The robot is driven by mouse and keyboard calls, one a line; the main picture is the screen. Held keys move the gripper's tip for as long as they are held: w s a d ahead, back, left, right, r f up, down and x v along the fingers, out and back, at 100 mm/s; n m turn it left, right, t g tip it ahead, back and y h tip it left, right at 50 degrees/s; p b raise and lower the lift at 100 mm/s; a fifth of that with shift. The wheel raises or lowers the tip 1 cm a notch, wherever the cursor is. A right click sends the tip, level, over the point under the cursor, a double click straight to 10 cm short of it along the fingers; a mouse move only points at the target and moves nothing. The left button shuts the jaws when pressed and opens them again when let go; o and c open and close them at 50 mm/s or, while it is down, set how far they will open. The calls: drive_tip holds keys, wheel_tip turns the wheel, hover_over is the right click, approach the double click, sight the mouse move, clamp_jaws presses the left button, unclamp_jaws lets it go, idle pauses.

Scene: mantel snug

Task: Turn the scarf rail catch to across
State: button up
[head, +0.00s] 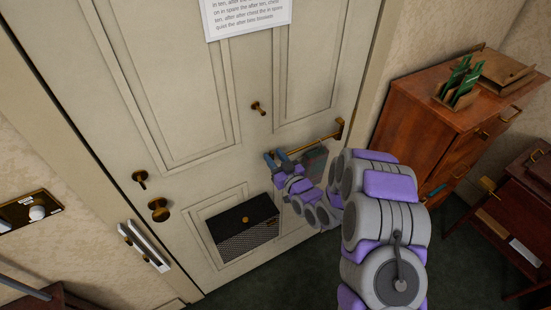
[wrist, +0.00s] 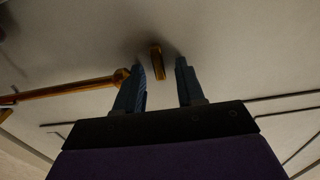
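The scarf rail (head: 318,138) is a thin brass bar on the cream panelled door, right of its middle. In the wrist view the rail (wrist: 70,90) comes in from the left and its knobbed end lies at my left finger. A short brass catch (wrist: 157,62) stands out from the door near that end, upright in the wrist view. My gripper (head: 276,157) is at the rail's left end, with its blue fingers apart. In the wrist view the gripper (wrist: 160,75) has the catch between its fingertips, with gaps showing at both sides. In the head view I cannot make out the catch.
A brass peg (head: 258,107) is above the gripper, and a knob (head: 159,209) is at the door's left. A black letter basket (head: 245,222) is mounted below. A wooden cabinet (head: 440,120) stands at the right, and a paper notice (head: 245,15) hangs above.

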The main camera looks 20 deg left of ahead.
drive_tip(key=shift+a, duration=0.1)
clamp_jaws()
